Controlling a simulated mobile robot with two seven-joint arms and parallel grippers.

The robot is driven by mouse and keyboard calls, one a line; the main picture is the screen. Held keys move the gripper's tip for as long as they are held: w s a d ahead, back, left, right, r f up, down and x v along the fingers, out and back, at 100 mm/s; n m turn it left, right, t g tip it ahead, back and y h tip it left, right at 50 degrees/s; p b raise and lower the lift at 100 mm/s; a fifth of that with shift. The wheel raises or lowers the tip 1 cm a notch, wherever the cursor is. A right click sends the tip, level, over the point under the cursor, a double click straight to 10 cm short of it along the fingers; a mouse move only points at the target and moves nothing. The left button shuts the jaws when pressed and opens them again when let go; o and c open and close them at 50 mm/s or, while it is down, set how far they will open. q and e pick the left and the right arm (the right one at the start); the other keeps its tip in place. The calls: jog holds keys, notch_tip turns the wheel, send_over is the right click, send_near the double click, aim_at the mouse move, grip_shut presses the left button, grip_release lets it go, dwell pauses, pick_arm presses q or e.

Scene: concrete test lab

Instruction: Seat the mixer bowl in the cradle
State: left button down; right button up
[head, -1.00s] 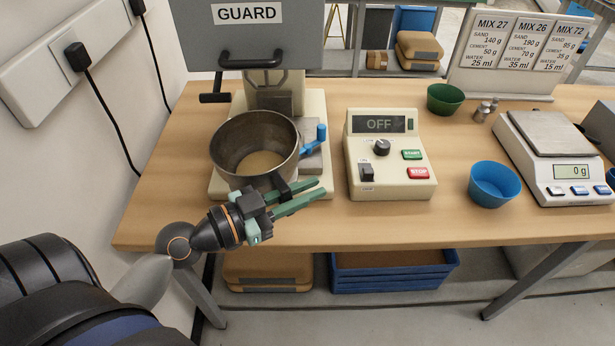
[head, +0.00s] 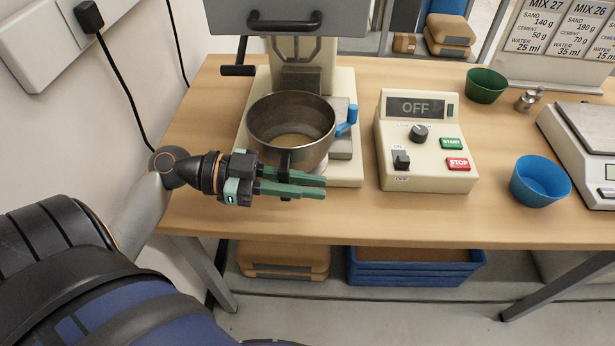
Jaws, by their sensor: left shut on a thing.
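The mixer bowl (head: 311,145), a grey metal bowl with pale contents, is upright over the cream mixer base (head: 350,174). A grey plate (head: 342,146) with a blue lever (head: 347,120) shows at its right; the bowl hides most of the cradle, so I cannot tell whether it is seated. My left gripper (head: 298,185) is in front of the bowl, shut on its dark handle (head: 286,158), with the green fingers pointing right. My right gripper is not in view.
The grey guard (head: 260,14) is raised above the bowl. A control box (head: 421,150) reading OFF stands to the right, then a blue cup (head: 540,181), a green cup (head: 486,85) and a scale (head: 585,140). The table (head: 430,217) is clear along its front edge.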

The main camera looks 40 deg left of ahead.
aim_at(325, 125)
pick_arm(q)
jog(key=shift+w+a+f+b, duration=0.15)
jog(key=shift+w+a+b, duration=0.4)
jog(key=shift+w+a, duration=0.65)
jog(key=shift+w+a+f+b, duration=0.1)
jog(key=shift+w+a+b, duration=0.45)
jog(key=shift+w, duration=1.15)
jog(key=shift+w+a+f+b, duration=0.15)
jog(key=shift+w+a+b, duration=0.35)
jog(key=shift+w+a, duration=0.7)
jog(key=shift+w+a+b, duration=0.1)
jog(key=shift+w+b, duration=0.3)
jog(key=shift+w, duration=0.45)
jog(key=shift+w+a+b, duration=0.5)
jog(key=shift+w+b, duration=0.05)
jog(key=shift+w, duration=0.3)
jog(key=shift+w+a, duration=0.3)
jog(key=shift+w, duration=0.15)
jog(key=shift+w+a+r+b, duration=0.1)
jog(key=shift+w+a+b, duration=0.05)
jog(key=shift+w+b, duration=0.15)
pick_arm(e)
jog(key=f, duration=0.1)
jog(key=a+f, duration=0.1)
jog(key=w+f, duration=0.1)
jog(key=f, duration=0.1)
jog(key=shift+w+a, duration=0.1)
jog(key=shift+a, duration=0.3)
